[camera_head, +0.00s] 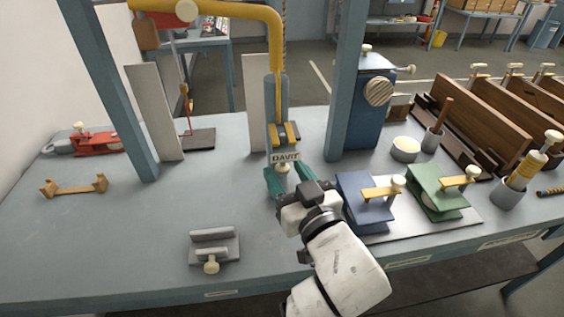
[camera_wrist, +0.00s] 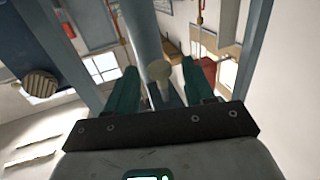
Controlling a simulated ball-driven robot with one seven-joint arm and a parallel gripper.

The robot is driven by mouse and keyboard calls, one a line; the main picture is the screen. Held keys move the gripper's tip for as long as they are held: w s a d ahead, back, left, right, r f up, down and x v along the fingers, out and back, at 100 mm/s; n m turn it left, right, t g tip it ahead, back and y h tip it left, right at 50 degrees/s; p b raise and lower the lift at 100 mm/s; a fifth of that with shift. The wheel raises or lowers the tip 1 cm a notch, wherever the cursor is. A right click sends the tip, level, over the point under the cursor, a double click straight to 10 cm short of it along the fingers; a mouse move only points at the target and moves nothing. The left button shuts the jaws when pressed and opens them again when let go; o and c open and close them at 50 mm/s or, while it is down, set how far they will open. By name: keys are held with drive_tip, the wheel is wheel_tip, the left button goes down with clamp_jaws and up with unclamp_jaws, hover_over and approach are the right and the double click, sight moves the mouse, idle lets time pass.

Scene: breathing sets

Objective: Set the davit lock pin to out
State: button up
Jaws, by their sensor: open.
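The davit has a blue-grey post (camera_head: 276,100) with a yellow arm curving over its top, and a "DAVIT" label (camera_head: 286,157) low on its front. The cream knob of the lock pin (camera_head: 283,168) shows just below the label. My gripper (camera_head: 287,180) is open in front of the post's foot, its green fingers on either side of the knob. In the wrist view the knob (camera_wrist: 160,70) is between the spread fingers (camera_wrist: 162,85), with visible gaps on both sides. The pin's shaft is mostly hidden behind the knob, and I cannot tell how far out it stands.
A blue upright (camera_head: 345,90) stands right of the davit. Blue (camera_head: 363,205) and green (camera_head: 437,195) clamp blocks sit right of my gripper. A grey latch (camera_head: 213,243) lies at the front left. The table's left front is mostly clear.

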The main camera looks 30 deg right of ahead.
drive_tip(key=shift+w, duration=1.2)
drive_tip(key=shift+c, duration=0.4)
clamp_jaws()
